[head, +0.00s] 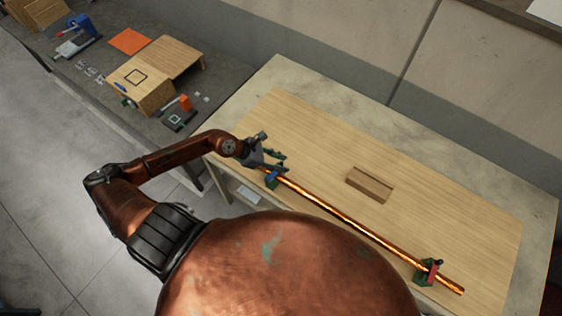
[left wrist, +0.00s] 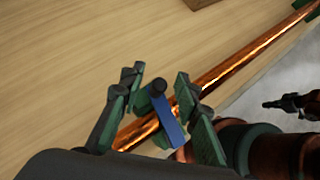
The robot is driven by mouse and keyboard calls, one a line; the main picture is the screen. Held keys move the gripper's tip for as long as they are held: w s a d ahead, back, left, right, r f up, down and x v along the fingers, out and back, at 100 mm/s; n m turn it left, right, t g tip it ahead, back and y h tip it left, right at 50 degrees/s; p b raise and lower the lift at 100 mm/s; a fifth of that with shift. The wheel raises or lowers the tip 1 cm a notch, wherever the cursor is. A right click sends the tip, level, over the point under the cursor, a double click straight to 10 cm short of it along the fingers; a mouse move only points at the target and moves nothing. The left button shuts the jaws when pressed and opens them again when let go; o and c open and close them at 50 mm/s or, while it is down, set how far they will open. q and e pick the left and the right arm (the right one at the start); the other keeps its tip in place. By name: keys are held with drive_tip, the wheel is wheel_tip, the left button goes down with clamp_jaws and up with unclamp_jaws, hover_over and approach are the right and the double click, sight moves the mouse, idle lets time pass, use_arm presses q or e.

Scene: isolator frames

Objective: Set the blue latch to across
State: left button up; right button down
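The blue latch (head: 272,177) sits on a green holder at the left end of a long copper rod (head: 340,215). In the left wrist view the latch (left wrist: 166,118) is a blue bar with a dark round knob at its upper end. There it slants down across the rod, its lower end on the rod's near side. My left gripper (head: 279,162) is at the latch. In the left wrist view its two green-padded fingers (left wrist: 160,78) stand apart on either side of the latch; contact is unclear.
A second green holder with a red part (head: 433,270) carries the rod's right end. A wooden block (head: 369,184) lies behind the rod on the wooden board (head: 450,190). A grey bench at left holds wooden boxes (head: 150,92) and small parts. My body hides the near side.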

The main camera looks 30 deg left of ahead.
use_arm(q)
drive_tip(key=shift+w+d+f, duration=0.1)
drive_tip(key=shift+c, duration=0.2)
clamp_jaws()
idle(0.5)
